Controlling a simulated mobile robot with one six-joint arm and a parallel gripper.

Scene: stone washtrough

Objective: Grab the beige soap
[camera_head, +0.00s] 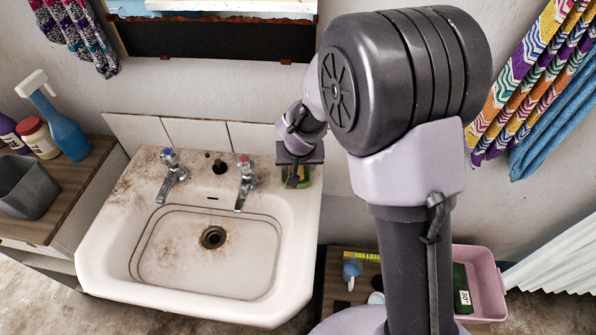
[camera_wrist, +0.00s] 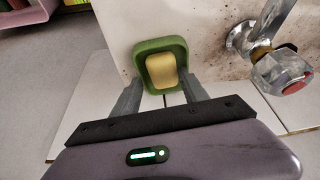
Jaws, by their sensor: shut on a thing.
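The beige soap (camera_wrist: 162,71) lies in a green soap dish (camera_wrist: 174,43) at the back right corner of the sink, beside the red-marked tap.
The white sink (camera_head: 92,256) has a blue-marked tap (camera_head: 174,177) and a red-marked tap (camera_head: 246,184) close to my gripper. A grey bin (camera_head: 27,190) and blue spray bottle (camera_head: 66,132) stand left. A pink tub (camera_head: 486,280) is low at right.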

